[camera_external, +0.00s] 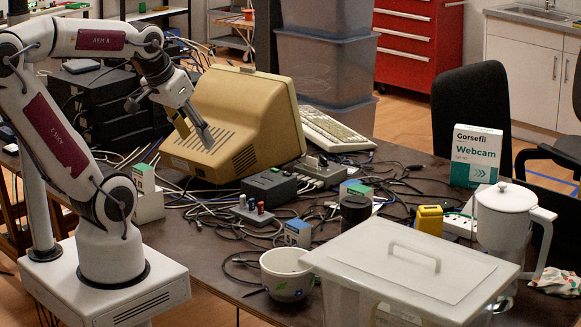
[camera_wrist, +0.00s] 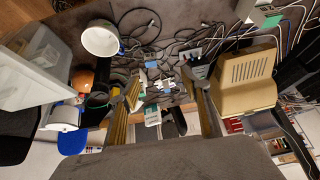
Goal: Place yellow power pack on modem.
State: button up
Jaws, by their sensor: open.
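The yellow power pack (camera_external: 429,219) stands upright on the right part of the table, beside a white power strip; I cannot pick it out in the wrist view. A dark grey box (camera_external: 269,187) among the cables in front of the beige monitor may be the modem; I cannot tell for sure. My gripper (camera_external: 194,131) is raised in front of the monitor, left of the dark box and far left of the power pack. In the wrist view my gripper (camera_wrist: 163,108) has its fingers wide apart with nothing held between them.
The beige monitor (camera_external: 232,122) stands close behind my gripper. Loose cables cover the middle of the table.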

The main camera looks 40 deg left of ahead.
jog(key=shift+s+d+f, duration=0.15)
jog(key=shift+s, duration=0.7)
jog(key=shift+s+d+f, duration=0.1)
jog(key=shift+s, duration=0.7)
